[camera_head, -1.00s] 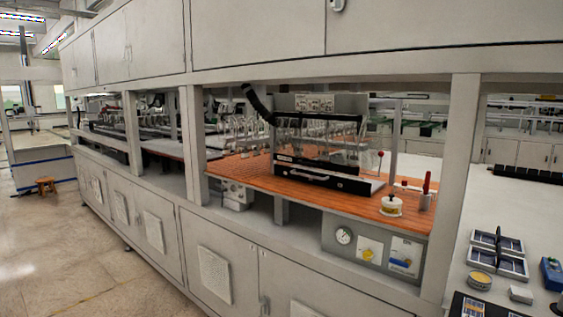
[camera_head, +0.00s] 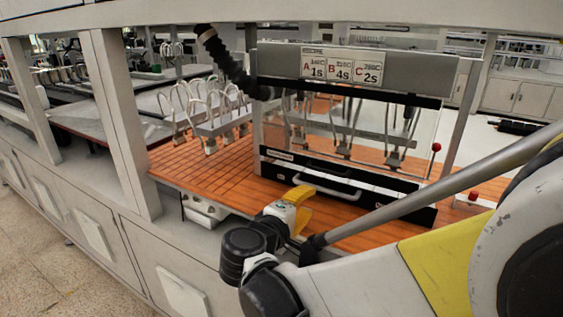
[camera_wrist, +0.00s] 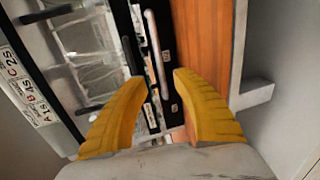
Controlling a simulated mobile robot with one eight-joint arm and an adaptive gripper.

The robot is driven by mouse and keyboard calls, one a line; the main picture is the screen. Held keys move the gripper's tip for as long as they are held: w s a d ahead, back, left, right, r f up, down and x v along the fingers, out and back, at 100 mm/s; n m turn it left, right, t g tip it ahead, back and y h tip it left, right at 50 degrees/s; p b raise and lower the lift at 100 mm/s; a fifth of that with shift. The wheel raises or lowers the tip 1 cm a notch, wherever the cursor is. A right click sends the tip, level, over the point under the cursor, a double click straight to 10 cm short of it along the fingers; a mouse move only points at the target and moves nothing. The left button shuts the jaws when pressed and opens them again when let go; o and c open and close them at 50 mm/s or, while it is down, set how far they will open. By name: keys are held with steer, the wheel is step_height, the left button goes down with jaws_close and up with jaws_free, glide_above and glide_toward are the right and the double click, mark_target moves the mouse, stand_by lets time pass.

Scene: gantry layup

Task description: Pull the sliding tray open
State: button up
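The sliding tray has a long black front (camera_head: 410,214) low on the bench-top machine, with a silver bar handle (camera_head: 322,188) across it. In the wrist view the tray's silver handle (camera_wrist: 152,40) runs nearly upright, ahead of the fingertips. My gripper (camera_head: 305,205) has yellow fingers and is just in front of the tray, near the handle's left part in the head view. In the wrist view my gripper (camera_wrist: 160,77) is open, with the handle's lower part showing between the fingers. I cannot tell whether they touch it. The tray looks pushed in.
The machine has a sign (camera_head: 340,68) and a clear front window. A black corrugated hose (camera_head: 228,65) hangs at its left. A white post (camera_head: 122,120) stands left of the orange bench top (camera_head: 215,172). A red-knobbed lever (camera_head: 436,147) stands at right.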

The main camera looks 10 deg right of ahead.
mark_target(323, 190)
steer(key=shift+w+d+f, duration=0.1)
steer(key=shift+w+d, duration=0.1)
steer(key=shift+d, duration=0.1)
steer(key=b+x, duration=0.2)
steer(key=x, duration=0.6)
steer(key=shift+d, duration=0.35)
steer(key=shift+w+d, duration=0.25)
steer(key=shift+w, duration=0.25)
jaws_close()
